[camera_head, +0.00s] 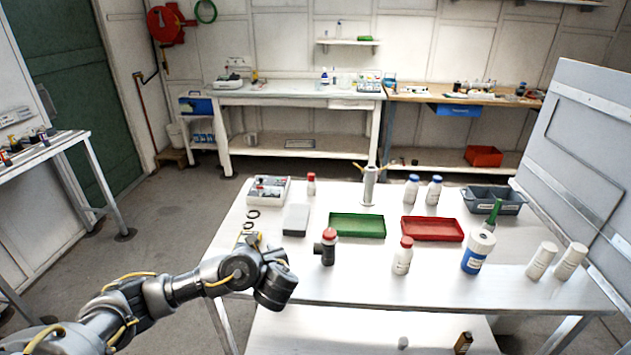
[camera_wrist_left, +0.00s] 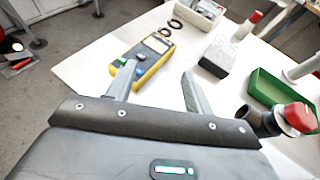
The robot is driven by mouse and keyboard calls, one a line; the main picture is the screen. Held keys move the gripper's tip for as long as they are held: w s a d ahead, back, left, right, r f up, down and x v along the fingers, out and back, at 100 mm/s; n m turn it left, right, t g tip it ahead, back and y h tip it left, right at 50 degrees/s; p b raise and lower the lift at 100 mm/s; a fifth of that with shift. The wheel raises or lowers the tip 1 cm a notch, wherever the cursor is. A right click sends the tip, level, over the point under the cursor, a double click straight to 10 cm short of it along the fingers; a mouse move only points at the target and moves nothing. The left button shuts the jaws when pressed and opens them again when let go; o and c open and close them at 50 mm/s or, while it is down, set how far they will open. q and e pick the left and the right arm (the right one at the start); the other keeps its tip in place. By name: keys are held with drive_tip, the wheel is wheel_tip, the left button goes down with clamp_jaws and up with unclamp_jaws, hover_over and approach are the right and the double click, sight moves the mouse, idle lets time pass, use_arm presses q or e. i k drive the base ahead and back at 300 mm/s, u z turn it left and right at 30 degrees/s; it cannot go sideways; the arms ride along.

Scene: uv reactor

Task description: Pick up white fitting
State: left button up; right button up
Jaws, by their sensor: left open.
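I cannot tell for certain which thing is the white fitting. A small white piece (camera_head: 403,343) lies on the lower shelf of the near table in the head view, and two plain white cylinders (camera_head: 541,261) (camera_head: 570,262) stand at the right of the tabletop. My left gripper (camera_wrist_left: 158,68) is open and empty in the left wrist view, its fingers pointing toward a yellow meter (camera_wrist_left: 155,48) on the table. In the head view my left arm reaches the table's near left edge; its fingertips are hidden there. My right gripper is in neither view.
On the white table (camera_head: 365,279) are a green tray (camera_head: 357,226), a red tray (camera_head: 432,229), a pale block (camera_head: 296,220), a dark fitting with red cap (camera_head: 327,248), a red-capped bottle (camera_head: 403,257) and a blue-white bottle (camera_head: 478,252). A grey panel (camera_head: 590,150) stands right.

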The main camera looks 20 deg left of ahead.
sight(310, 187)
drive_tip(key=i, duration=1.3)
drive_tip(key=z, duration=0.05)
